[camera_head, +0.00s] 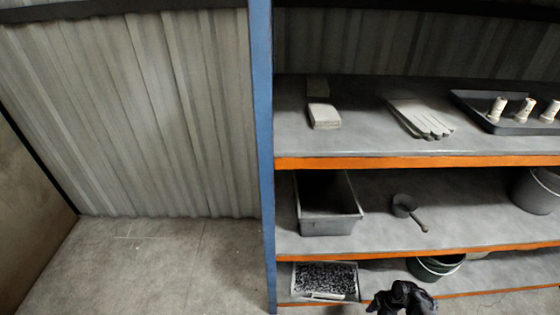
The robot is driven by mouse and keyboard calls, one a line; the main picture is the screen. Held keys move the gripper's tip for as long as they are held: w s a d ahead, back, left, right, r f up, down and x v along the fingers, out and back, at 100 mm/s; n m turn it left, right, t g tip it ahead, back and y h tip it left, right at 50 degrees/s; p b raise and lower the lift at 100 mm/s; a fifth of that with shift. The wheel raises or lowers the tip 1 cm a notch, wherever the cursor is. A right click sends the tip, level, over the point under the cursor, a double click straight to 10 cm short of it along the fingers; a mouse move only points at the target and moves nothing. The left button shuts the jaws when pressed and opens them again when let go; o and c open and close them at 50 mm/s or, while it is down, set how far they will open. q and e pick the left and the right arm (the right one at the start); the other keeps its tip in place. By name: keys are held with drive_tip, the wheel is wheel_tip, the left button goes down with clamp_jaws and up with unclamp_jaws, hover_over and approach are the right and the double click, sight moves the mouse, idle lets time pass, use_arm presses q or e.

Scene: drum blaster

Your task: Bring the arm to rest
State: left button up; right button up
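One black gripper (402,298), which I take to be my right, shows at the bottom edge, right of the middle. It is in front of the lowest shelf, between a bin of dark speckled material and a dark bucket. It is small and dark, and most of its arm is cut off by the frame. I cannot tell whether its fingers are open or shut, and no held object is clear. My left gripper is not in view.
A shelf rack with a blue post (262,150) and orange beams stands at the right. It bears a grey bin (330,226), a ladle (405,208), a speckled-filled bin (325,296), a bucket (435,270) and a tray (495,127). The floor (150,270) at left is clear.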

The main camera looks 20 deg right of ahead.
drive_tip(key=s+r+n+g+h+p, duration=0.1)
drive_tip(key=s+r+p, duration=0.35)
drive_tip(key=s, duration=0.25)
drive_tip(key=s+r+n+g+h+p, duration=0.1)
drive_tip(key=s+r+g+p, duration=0.15)
drive_tip(key=s+p, duration=0.35)
drive_tip(key=s+r+h+p, duration=0.2)
drive_tip(key=s+r+p, duration=0.15)
drive_tip(key=r, duration=0.35)
drive_tip(key=w+a+r+m+t+p, duration=0.2)
drive_tip(key=a+r+p, duration=0.2)
drive_tip(key=a+r, duration=0.55)
drive_tip(key=w+a+r+m+t+p, duration=0.1)
drive_tip(key=w+a+r+p, duration=0.15)
drive_tip(key=a+r, duration=0.75)
drive_tip(key=w+a+r+m+t+p, duration=0.15)
drive_tip(key=a+r+p, duration=0.3)
drive_tip(key=r, duration=1.05)
use_arm(q)
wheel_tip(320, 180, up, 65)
drive_tip(key=p, duration=3.7)
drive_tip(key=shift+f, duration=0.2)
use_arm(e)
wheel_tip(320, 180, up, 46)
drive_tip(key=a+m+t, duration=0.1)
drive_tip(key=a+m, duration=0.1)
drive_tip(key=m, duration=0.5)
drive_tip(key=shift+f+t, duration=0.15)
drive_tip(key=shift+t, duration=0.15)
